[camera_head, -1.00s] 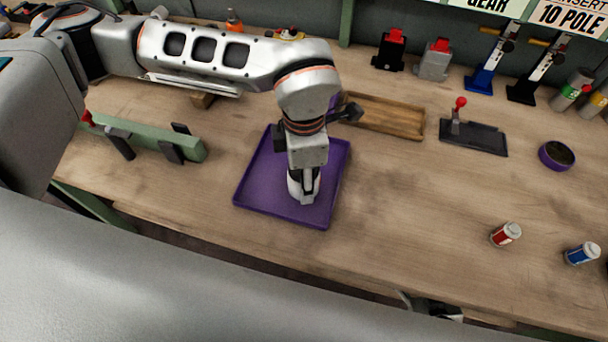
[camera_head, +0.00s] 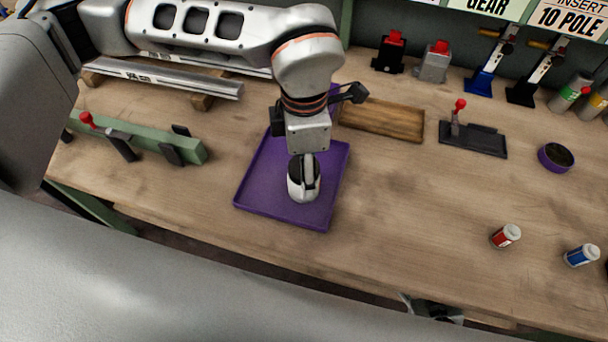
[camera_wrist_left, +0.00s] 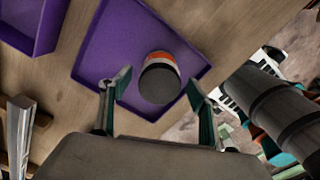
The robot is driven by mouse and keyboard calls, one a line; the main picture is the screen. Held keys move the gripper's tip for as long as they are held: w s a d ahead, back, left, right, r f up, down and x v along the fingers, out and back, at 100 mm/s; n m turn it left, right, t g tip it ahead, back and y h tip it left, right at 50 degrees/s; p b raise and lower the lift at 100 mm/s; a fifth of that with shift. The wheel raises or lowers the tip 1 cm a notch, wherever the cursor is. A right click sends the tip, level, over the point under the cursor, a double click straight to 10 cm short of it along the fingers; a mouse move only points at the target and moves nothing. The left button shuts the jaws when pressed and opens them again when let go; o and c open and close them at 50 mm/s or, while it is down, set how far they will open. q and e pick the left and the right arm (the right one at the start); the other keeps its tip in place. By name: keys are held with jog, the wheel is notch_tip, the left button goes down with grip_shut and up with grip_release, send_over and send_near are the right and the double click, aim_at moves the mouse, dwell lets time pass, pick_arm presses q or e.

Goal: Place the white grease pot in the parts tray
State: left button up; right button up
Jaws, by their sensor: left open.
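The white grease pot (camera_head: 301,188) stands in the purple parts tray (camera_head: 262,190), towards its front right. In the left wrist view the pot (camera_wrist_left: 160,79) shows a dark round lid and an orange band, and the tray floor (camera_wrist_left: 113,45) lies around it. My left gripper (camera_head: 309,170) is above the pot, pointing down. Its two fingers are spread, with the pot seen between and beyond them. One finger hides part of the pot in the head view. My right gripper is not clearly seen.
A wooden tray (camera_head: 382,119) lies behind and right of the parts tray. A green fixture (camera_head: 150,142) is at left.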

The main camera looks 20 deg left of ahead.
pick_arm(q)
notch_tip(320, 180, up, 8)
jog(key=shift+f, duration=0.2)
jog(key=shift+s, duration=0.1)
dwell(0.5)
